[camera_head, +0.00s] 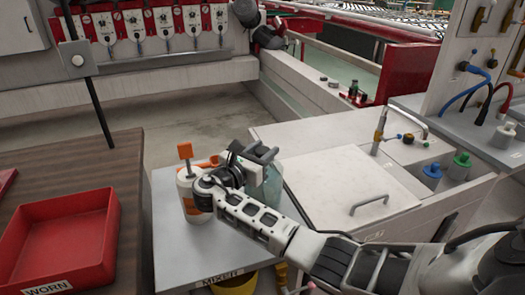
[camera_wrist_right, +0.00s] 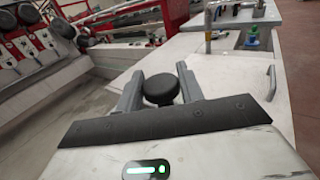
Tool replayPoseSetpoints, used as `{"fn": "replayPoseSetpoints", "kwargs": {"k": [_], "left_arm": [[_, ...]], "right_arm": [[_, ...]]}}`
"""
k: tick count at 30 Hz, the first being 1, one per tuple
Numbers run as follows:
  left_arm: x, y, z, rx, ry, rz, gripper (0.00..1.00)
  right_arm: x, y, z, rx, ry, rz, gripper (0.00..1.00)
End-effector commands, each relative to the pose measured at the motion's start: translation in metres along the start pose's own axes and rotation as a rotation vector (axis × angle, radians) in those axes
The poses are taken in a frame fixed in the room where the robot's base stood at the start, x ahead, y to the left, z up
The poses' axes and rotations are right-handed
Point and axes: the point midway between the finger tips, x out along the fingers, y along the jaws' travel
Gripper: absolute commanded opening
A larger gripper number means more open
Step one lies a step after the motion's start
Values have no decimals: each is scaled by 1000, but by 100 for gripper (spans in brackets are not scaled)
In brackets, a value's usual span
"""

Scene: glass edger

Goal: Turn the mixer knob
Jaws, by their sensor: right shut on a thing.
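A round black knob (camera_wrist_right: 161,89) shows in the right wrist view, between the two grey fingers of my right gripper (camera_wrist_right: 160,84). The fingers are shut on its sides. In the head view my right gripper (camera_head: 264,153) is above the grey stand (camera_head: 178,255) labelled MIXER, with my arm coming in from the right. The knob cannot be made out in the head view. A pale translucent container (camera_head: 272,187) shows partly behind the gripper. My left gripper is not in view.
A white and orange bottle (camera_head: 186,190) stands close left of my right gripper. A red WORN tray (camera_head: 100,232) lies on the dark table at left. A white lidded counter (camera_head: 345,180) with a handle and tap is at right. A yellow bucket (camera_head: 237,286) is below the stand.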

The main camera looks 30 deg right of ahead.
Motion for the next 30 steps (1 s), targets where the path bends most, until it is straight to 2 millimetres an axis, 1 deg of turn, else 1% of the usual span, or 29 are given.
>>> {"fn": "replayPoseSetpoints", "kwargs": {"k": [12, 13, 14, 15, 22, 25, 28, 30], "left_arm": [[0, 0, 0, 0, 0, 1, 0], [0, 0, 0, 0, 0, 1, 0], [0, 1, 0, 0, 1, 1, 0], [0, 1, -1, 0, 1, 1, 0], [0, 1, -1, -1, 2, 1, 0], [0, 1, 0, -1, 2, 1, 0], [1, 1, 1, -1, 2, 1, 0], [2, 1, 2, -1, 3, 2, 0]], "right_arm": [[1, 0, 2, 3, -4, -6, 15], [1, 0, 2, 3, -4, -6, 46], [1, 0, 2, 3, -3, -6, 54], [1, 0, 2, 3, -3, -6, 58], [1, 0, 1, 2, -2, -5, 58], [-3, 0, 0, 2, -1, -4, 58], [-13, 1, -1, 3, 0, -3, 58], [-26, 1, -1, 4, 1, -2, 58]]}}
